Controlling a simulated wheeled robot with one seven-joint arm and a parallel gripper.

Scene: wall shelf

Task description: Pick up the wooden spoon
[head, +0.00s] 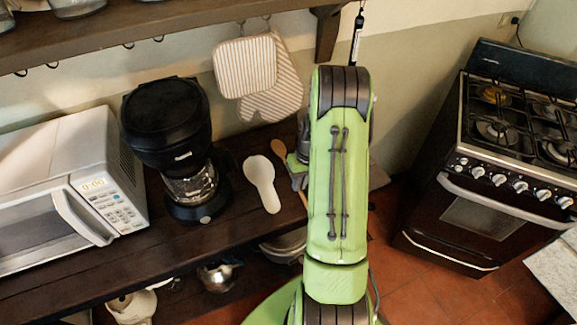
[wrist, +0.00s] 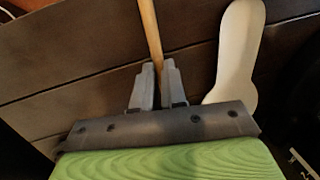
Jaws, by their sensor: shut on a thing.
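The wooden spoon (head: 279,149) lies over the dark wooden shelf in the head view, its light brown bowl showing to the left of my arm. My arm hides part of its handle. In the wrist view the spoon's thin handle (wrist: 149,30) runs down from the top edge to between the two grey fingers. My gripper (wrist: 157,68) is shut on this handle. In the head view my gripper (head: 297,167) is partly hidden beside my green arm. I cannot tell whether the spoon touches the shelf.
A white spoon rest (head: 262,184) lies just left of my gripper. A black coffee maker (head: 166,130) and a white microwave (head: 70,190) stand farther left. Striped oven mitts (head: 245,66) hang on the wall behind. A stove (head: 490,150) stands at right.

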